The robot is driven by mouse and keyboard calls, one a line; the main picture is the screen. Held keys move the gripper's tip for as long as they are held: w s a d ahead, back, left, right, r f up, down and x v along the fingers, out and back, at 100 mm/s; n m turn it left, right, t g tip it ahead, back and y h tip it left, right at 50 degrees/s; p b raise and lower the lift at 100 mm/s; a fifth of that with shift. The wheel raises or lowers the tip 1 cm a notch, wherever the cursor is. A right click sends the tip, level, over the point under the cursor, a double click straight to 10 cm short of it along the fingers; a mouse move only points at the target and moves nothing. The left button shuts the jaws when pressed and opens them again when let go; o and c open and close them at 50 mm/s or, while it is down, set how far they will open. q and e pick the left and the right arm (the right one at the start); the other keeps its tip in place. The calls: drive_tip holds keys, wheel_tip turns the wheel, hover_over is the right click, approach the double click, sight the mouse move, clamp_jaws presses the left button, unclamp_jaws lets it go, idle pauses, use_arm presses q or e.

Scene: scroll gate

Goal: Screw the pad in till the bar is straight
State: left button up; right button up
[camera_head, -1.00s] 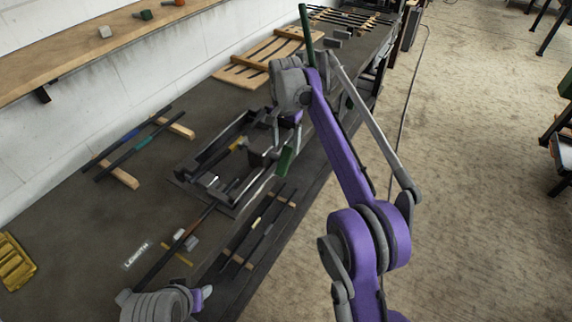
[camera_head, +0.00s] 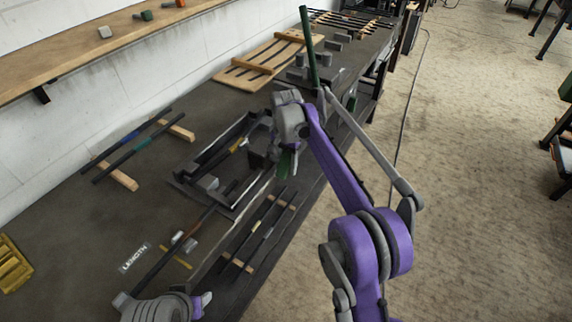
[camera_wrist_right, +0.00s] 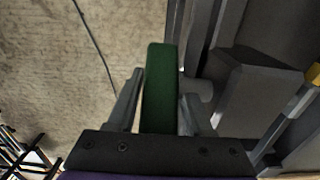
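A dark frame-like press (camera_head: 190,182) stands on the bench, with grey blocks and a yellow-marked part inside it. My right gripper (camera_head: 284,150) is at its right side. A green flat handle (camera_head: 284,165) hangs there. In the right wrist view the green handle (camera_wrist_right: 160,90) stands between the two fingers of my right gripper (camera_wrist_right: 160,95), whose tips appear to touch its sides. A grey rounded part shows just beside it. The pad and the bar inside the press cannot be made out clearly. My left gripper (camera_head: 204,302) is low at the bottom left; its fingers are hardly visible.
A long dark rod (camera_head: 165,262) lies by the LENGTH label (camera_head: 135,257). Dark bars rest on wooden strips at left (camera_head: 132,147) and in front (camera_head: 258,232). A green post (camera_head: 308,45) stands behind my right arm. A yellow tray (camera_head: 12,265) is at the left edge.

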clamp_jaws()
drive_tip(key=shift+r+g+y+p, duration=0.15)
drive_tip(key=shift+g+y+p, duration=0.45)
drive_tip(key=shift+p, duration=0.4)
drive_tip(key=g+y+p, duration=0.2)
drive_tip(key=g+p, duration=0.1)
drive_tip(key=shift+s+a, duration=0.15)
use_arm(q)
wheel_tip(320, 180, up, 8)
drive_tip(key=w+p, duration=0.1)
drive_tip(key=w, duration=0.2)
drive_tip(key=shift+r+t, duration=0.2)
drive_tip(key=shift+t, duration=0.1)
use_arm(e)
drive_tip(key=shift+s+a+g+y, duration=0.1)
drive_tip(key=shift+s+g+y, duration=0.1)
drive_tip(key=shift+g+y, duration=0.4)
drive_tip(key=shift+o, duration=2.1)
unclamp_jaws()
